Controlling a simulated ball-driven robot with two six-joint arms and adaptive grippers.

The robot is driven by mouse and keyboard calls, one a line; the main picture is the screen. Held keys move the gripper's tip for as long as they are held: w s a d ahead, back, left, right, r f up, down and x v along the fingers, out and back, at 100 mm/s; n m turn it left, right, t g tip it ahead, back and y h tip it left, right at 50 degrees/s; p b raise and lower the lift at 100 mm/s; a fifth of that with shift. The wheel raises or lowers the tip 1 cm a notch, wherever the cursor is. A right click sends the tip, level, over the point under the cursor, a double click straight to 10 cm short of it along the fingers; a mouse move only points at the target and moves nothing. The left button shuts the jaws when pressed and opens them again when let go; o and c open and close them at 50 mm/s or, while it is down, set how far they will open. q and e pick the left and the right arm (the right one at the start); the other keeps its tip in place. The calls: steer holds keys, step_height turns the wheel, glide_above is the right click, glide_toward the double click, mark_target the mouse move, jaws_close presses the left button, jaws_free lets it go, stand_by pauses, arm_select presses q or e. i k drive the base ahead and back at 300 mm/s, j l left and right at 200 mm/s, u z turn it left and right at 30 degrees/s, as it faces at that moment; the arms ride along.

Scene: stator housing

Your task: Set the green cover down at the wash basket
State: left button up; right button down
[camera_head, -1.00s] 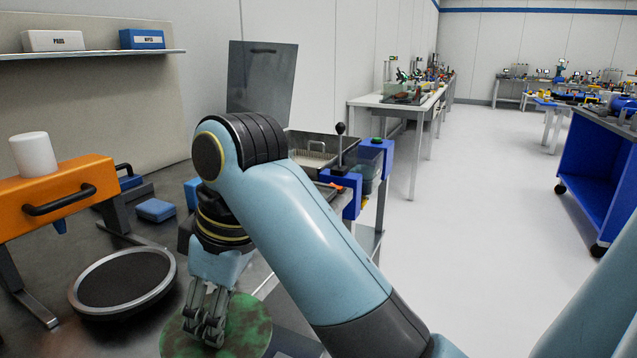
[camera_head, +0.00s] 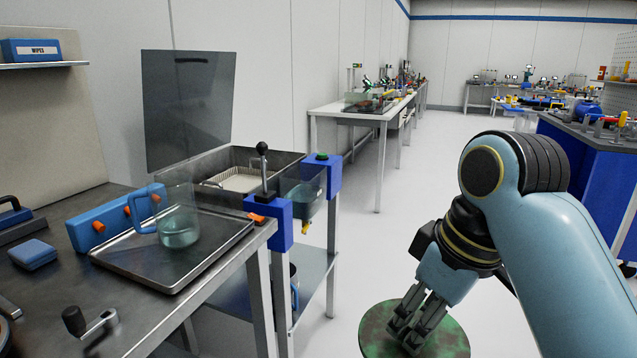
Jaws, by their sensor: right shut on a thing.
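The green cover (camera_head: 442,340) is a flat round disc with mottled green and brown patches, at the bottom of the head view. My right gripper (camera_head: 410,335) is shut on it from above and holds it over the open floor, clear of the bench. The gripper hides the middle of the disc. The wash basket (camera_head: 243,179) looks like the pale wire basket inside the metal basin (camera_head: 285,160) at the back of the bench, left of the gripper. My left gripper is not in view.
A metal tray (camera_head: 165,275) with a clear jug (camera_head: 179,222) sits on the bench. A lever with a black knob (camera_head: 262,150) and blue clamps (camera_head: 283,224) stand at the basin's front. A raised grey lid (camera_head: 188,105) stands behind. Free floor lies right of the bench.

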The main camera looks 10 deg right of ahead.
mark_target(239, 190)
steer(key=i+l+z, duration=0.25)
steer(key=z, duration=0.15)
steer(key=i+l+z, duration=0.5)
steer(key=z, duration=0.25)
steer(key=i+u, duration=0.2)
steer(key=i, duration=0.2)
steer(key=i+l+u, duration=0.2)
steer(key=i, duration=0.2)
steer(key=i+u, duration=0.15)
steer(key=u, duration=0.25)
steer(key=i+u, duration=0.15)
steer(key=u, duration=0.25)
steer(key=i+u, duration=0.1)
steer(key=u, duration=0.3)
steer(key=i+l+u, duration=0.15)
steer(key=u, duration=0.3)
steer(key=i+l+u, duration=0.1)
steer(key=u, duration=0.3)
steer(key=i+l+u, duration=0.15)
steer(key=u, duration=0.2)
steer(key=i+l+u, duration=0.15)
steer(key=u, duration=0.25)
steer(key=i+l+u, duration=0.15)
steer(key=u, duration=0.2)
steer(key=l, duration=0.1)
